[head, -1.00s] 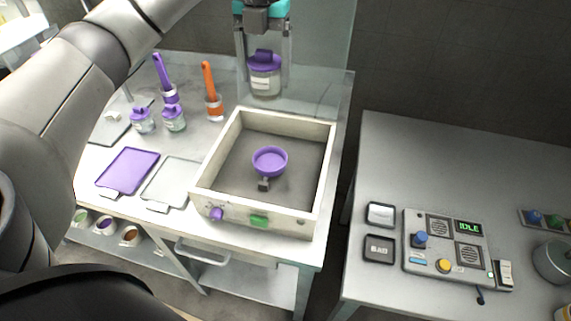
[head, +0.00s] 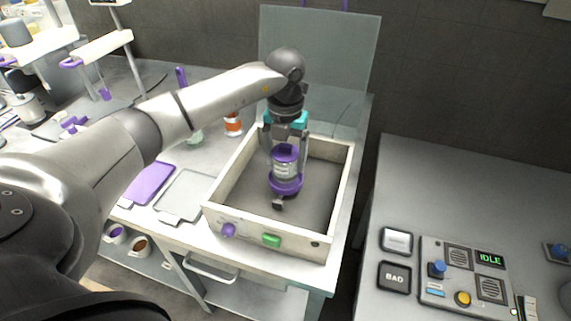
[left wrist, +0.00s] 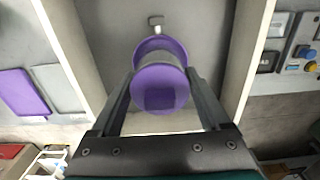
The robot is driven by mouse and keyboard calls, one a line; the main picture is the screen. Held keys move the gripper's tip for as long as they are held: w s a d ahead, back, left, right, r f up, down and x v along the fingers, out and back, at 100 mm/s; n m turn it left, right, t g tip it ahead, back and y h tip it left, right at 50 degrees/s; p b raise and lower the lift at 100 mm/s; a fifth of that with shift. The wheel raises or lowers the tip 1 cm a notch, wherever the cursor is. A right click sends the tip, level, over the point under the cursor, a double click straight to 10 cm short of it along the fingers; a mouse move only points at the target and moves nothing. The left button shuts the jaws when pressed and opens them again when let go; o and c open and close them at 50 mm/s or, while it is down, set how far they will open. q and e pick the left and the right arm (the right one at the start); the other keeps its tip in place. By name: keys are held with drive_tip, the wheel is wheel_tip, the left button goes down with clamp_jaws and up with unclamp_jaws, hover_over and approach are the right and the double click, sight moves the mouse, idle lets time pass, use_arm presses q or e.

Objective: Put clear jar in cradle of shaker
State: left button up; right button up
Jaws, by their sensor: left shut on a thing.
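The clear jar (head: 285,170) has a purple lid and a pale label. It stands upright at the purple ring cradle (head: 287,187) inside the shaker, a cream open-topped box (head: 262,222). My left gripper (head: 285,148) comes from above and is shut on the jar, a finger on each side. In the left wrist view the purple lid (left wrist: 160,88) lies between the fingers (left wrist: 163,95), with part of the cradle (left wrist: 158,45) showing behind it. The jar's base is hidden by the cradle's rim, so I cannot tell if it rests on the bottom. My right gripper is not in view.
The shaker has a purple knob (head: 228,230) and a green button (head: 271,240) on its front. A purple tray (head: 150,183) and a grey tray (head: 184,194) lie to its left. A control panel (head: 462,270) reading IDLE is on the right table. A clear screen (head: 320,60) stands behind.

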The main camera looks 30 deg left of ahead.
use_arm(q)
drive_tip(key=shift+f, duration=1.1)
drive_tip(key=shift+f, duration=0.2)
drive_tip(key=o, duration=1.4)
drive_tip(key=shift+o, duration=0.2)
wheel_tip(320, 180, up, 12)
drive_tip(key=shift+r, duration=0.25)
